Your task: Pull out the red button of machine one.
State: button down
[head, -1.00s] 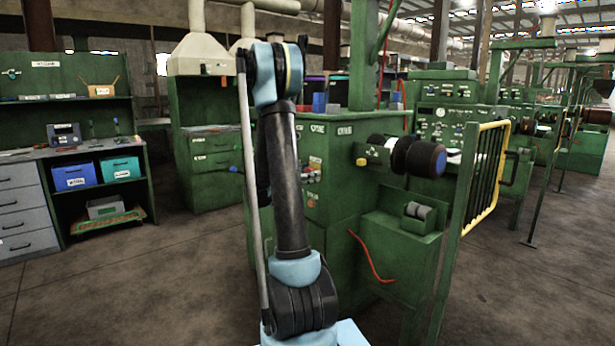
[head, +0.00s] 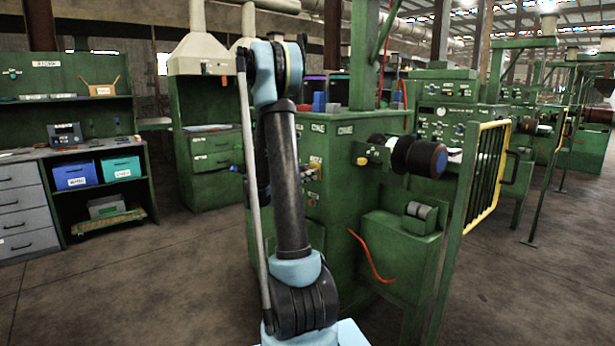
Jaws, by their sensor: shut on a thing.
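The green machine (head: 345,205) stands directly in front of me, behind my raised arm. Its near face carries a small control panel (head: 313,185) with labels and little knobs, partly covered by my arm. I cannot make out a red button there with certainty. The picture does not tell which machine is number one. My arm rises in front of the machine and folds at the top, and its far section drops behind the near link. My gripper is hidden behind my own arm, so its fingers and anything between them do not show.
A black roller (head: 418,157) juts from the machine's right side. A yellow-edged guard rail (head: 485,175) stands to the right. A red cable (head: 370,257) hangs on the machine's front. A workbench with blue bins (head: 72,176) is at the left. The floor at left is clear.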

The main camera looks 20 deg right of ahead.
jog(key=c, duration=1)
grip_release()
jog(key=shift+a, duration=0.15)
jog(key=v, duration=1.2)
